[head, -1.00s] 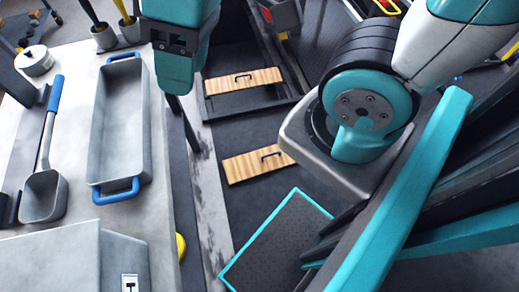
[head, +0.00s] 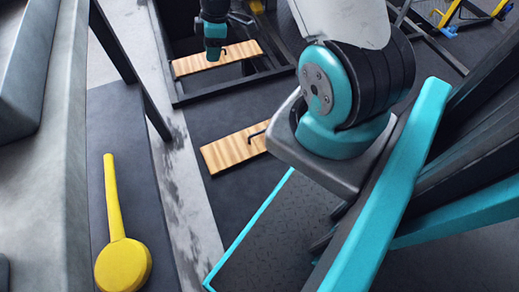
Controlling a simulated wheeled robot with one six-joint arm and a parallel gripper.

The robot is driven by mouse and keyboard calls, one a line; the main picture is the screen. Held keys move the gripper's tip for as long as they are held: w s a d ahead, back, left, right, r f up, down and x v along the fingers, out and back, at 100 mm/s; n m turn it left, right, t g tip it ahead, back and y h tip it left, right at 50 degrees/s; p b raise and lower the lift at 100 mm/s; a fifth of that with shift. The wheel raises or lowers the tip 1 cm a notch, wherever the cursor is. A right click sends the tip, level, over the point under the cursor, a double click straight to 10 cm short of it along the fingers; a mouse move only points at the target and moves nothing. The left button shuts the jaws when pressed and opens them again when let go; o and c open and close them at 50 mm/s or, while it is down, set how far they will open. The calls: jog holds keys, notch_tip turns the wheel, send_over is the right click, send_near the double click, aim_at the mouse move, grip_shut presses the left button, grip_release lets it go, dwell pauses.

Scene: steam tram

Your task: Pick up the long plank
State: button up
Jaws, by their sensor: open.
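Two light wooden planks with dark handles show. The far plank (head: 217,58) lies across the dark framed opening in the floor. The near plank (head: 232,148) lies on the dark floor, its right end hidden behind my arm's base, so I cannot tell which is longer. My gripper (head: 214,50) is at the top, over or just in front of the far plank's middle, and covers part of it. It is open with nothing seen in it. The fingertips are hard to make out, and I cannot tell how high it is above the plank.
A yellow paddle-shaped thing (head: 122,262) lies on the dark floor at left. A grey bench (head: 45,190) with dark legs runs along the left edge. A worn grey strip (head: 178,165) crosses the floor. Yellow and blue fittings (head: 447,18) stand at top right.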

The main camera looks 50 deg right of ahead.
jog(key=s+d+f+n+b, duration=0.1)
jog(key=s+d+f+b, duration=0.3)
jog(key=f, duration=0.8)
jog(key=s+d+f+b, duration=0.25)
jog(key=d+f, duration=0.25)
jog(key=f, duration=0.6)
jog(key=s+d+f+n+b, duration=0.1)
jog(key=s+d+f+b, duration=0.3)
jog(key=f, duration=0.8)
jog(key=shift+g+h, duration=0.3)
jog(key=shift+h, duration=0.1)
jog(key=f+b, duration=0.2)
jog(key=f, duration=0.1)
jog(key=w+f+b, duration=0.1)
jog(key=f+b, duration=0.1)
jog(key=f, duration=0.2)
jog(key=f+b, duration=0.2)
jog(key=f, duration=0.2)
jog(key=shift+w+a+b, duration=0.25)
jog(key=shift+w+b, duration=0.15)
jog(key=f+b, duration=0.1)
jog(key=f, duration=0.1)
jog(key=f+b, duration=0.2)
jog(key=a+f+b, duration=0.1)
jog(key=f, duration=0.1)
jog(key=shift+w+b, duration=0.35)
jog(key=shift+a+r, duration=0.1)
grip_shut()
